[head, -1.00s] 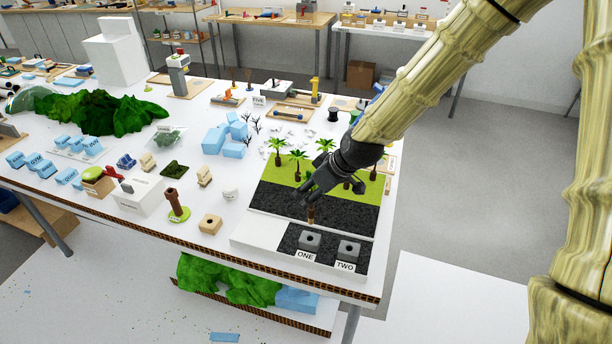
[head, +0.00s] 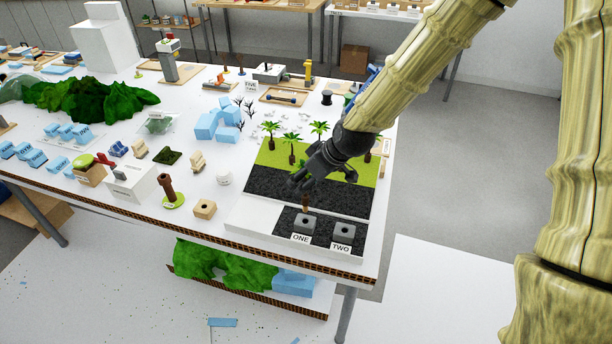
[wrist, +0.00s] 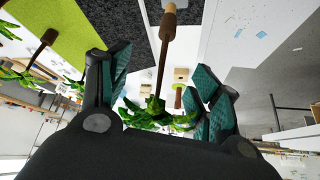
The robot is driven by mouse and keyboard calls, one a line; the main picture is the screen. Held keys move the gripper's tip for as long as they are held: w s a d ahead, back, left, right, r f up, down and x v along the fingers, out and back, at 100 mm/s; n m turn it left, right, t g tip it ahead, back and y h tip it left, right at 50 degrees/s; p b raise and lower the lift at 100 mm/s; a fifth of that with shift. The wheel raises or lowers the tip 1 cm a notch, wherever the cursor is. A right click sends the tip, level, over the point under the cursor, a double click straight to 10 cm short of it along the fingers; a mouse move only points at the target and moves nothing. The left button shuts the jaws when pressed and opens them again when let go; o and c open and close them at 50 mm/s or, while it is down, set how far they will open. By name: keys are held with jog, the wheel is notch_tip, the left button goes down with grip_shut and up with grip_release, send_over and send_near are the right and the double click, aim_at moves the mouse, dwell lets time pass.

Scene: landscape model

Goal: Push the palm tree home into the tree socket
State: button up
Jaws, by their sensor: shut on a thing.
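My gripper (head: 304,186) is above the front of the landscape board, just behind and above the grey socket block marked ONE (head: 305,222). A second grey block marked TWO (head: 343,232) stands to its right. My gripper is shut on a palm tree, whose brown trunk (head: 305,204) points down toward block ONE. In the wrist view the trunk (wrist: 164,60) and green fronds (wrist: 155,112) show between the teal finger pads, with a lighter peg at the trunk's end. Whether the peg touches block ONE cannot be told.
Several other palm trees (head: 291,143) stand on the green strip (head: 270,157) behind my gripper. A dark road strip (head: 290,186) lies in front of them. A wooden block with a hole (head: 205,209) and a brown post on a green disc (head: 170,192) stand to the left.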

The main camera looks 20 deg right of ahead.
aim_at(307, 197)
jog(key=shift+f+b, duration=0.75)
jog(key=shift+f, duration=0.8)
jog(key=shift+f+b, duration=0.75)
jog(key=shift+f, duration=1.35)
dwell(1.5)
jog(key=o, duration=1.1)
jog(key=shift+c, duration=0.2)
jog(key=shift+r, duration=0.1)
jog(key=v, duration=1.2)
jog(key=shift+s+a, duration=0.1)
